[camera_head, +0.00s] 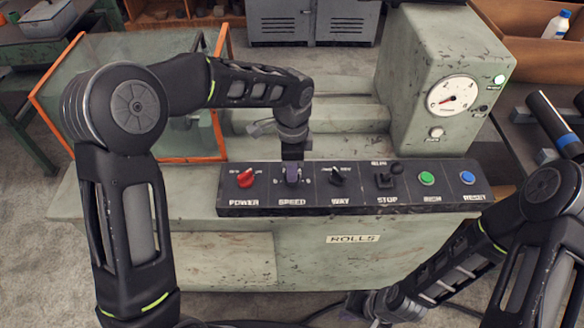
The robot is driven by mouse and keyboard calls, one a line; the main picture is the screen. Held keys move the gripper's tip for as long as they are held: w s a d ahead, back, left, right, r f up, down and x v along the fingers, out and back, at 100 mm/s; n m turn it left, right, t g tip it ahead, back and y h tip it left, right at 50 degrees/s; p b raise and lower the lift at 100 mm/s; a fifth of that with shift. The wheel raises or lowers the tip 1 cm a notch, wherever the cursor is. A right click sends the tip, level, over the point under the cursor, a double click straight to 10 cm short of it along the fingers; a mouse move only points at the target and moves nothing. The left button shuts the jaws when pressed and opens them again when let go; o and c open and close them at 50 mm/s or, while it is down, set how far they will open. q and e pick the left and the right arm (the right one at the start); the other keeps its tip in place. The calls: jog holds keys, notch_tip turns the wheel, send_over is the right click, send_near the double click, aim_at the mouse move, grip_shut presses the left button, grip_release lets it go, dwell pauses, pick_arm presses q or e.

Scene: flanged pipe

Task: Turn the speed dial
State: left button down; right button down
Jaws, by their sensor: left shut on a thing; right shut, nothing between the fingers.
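The speed dial (292,175) is a small purplish knob above the SPEED label on the dark control panel (260,208). My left gripper (292,160) comes down on it from above and is shut on it. The gripper and wrist partly hide the dial and its scale, so its setting is hard to read. My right gripper (372,307) is low at the bottom of the view, in front of the machine and away from the panel. It is shut and empty, and small in the picture.
The red POWER knob (245,178) is left of the dial; the black WAY knob (337,174) is close on its right. Further right are the STOP lever (385,178), a green button (426,178) and a blue button (467,177). A round gauge (453,95) is on the housing behind.

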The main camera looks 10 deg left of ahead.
pick_arm(q)
jog(key=shift+r, duration=0.1)
dwell(0.4)
jog(key=c, duration=1.5)
grip_release()
notch_tip(320, 180, up, 8)
jog(key=shift+f+b, duration=0.15)
jog(key=shift+b, duration=0.15)
